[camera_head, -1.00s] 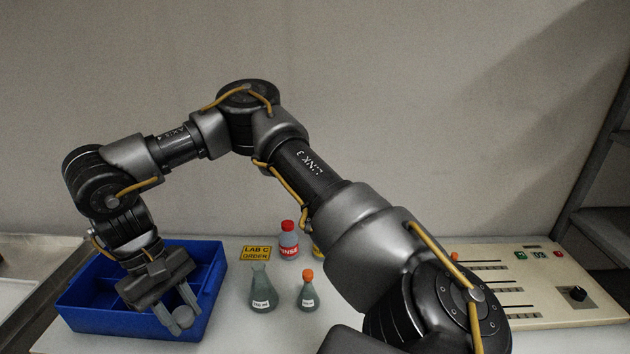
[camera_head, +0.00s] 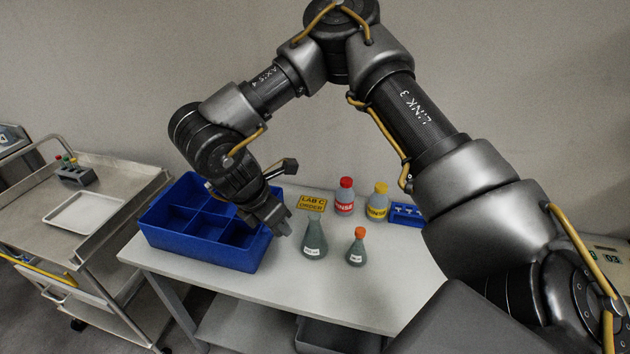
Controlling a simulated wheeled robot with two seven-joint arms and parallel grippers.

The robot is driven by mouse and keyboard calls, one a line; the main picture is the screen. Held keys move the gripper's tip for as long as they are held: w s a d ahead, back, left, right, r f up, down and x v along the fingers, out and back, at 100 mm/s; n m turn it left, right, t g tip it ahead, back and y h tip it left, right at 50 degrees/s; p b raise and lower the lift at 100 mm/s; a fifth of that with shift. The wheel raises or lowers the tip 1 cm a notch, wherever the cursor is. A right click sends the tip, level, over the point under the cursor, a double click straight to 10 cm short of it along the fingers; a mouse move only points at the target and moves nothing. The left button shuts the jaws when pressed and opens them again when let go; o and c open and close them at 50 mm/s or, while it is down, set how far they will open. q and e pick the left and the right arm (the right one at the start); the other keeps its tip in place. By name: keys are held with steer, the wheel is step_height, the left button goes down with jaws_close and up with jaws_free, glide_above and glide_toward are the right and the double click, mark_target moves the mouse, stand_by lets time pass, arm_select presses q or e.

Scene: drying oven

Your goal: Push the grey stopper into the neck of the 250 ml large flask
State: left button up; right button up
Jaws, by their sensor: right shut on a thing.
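The 250 ml large flask (camera_head: 313,241) stands upright on the white table, with grey-green contents, a white label and a neck that shows no stopper. My right gripper (camera_head: 280,224) is beside it on the left, at about the height of the neck, apart from it and near the blue bin's right edge. It is shut on the grey stopper, which is small and hard to tell from the grey fingers here. My left gripper is not in view.
A smaller flask with an orange stopper (camera_head: 357,234) stands right of the large flask. Behind are a red-capped bottle (camera_head: 344,198), a yellow-capped bottle (camera_head: 377,202), a yellow sign (camera_head: 312,204) and a blue rack (camera_head: 404,207). A divided blue bin (camera_head: 168,239) is on the left, a metal cart (camera_head: 110,170) beyond.

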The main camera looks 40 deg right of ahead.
steer(key=w+d+n+t+y, duration=0.2)
steer(key=d+n+t+y, duration=0.15)
steer(key=n, duration=0.85)
steer(key=n+g+y+p, duration=0.2)
steer(key=n+y, duration=0.3)
steer(key=n, duration=1.3)
glide_above(310, 221)
steer(key=d+n+g, duration=0.1)
steer(key=d+n, duration=0.1)
steer(key=shift+r+n+y, duration=0.1)
steer(key=shift+n+y, duration=0.15)
steer(key=shift+n, duration=0.05)
steer(key=shift+d, duration=0.1)
step_height(310, 221, down, 5)
steer(key=b, duration=0.3)
steer(key=shift+r+b, duration=0.1)
steer(key=shift+b, duration=0.25)
steer(key=shift+f+b, duration=0.55)
steer(key=shift+f, duration=0.35)
steer(key=shift+w+a, duration=0.1)
steer(key=shift+a, duration=0.1)
steer(key=shift+f+b, duration=0.45)
steer(key=shift+f, duration=0.45)
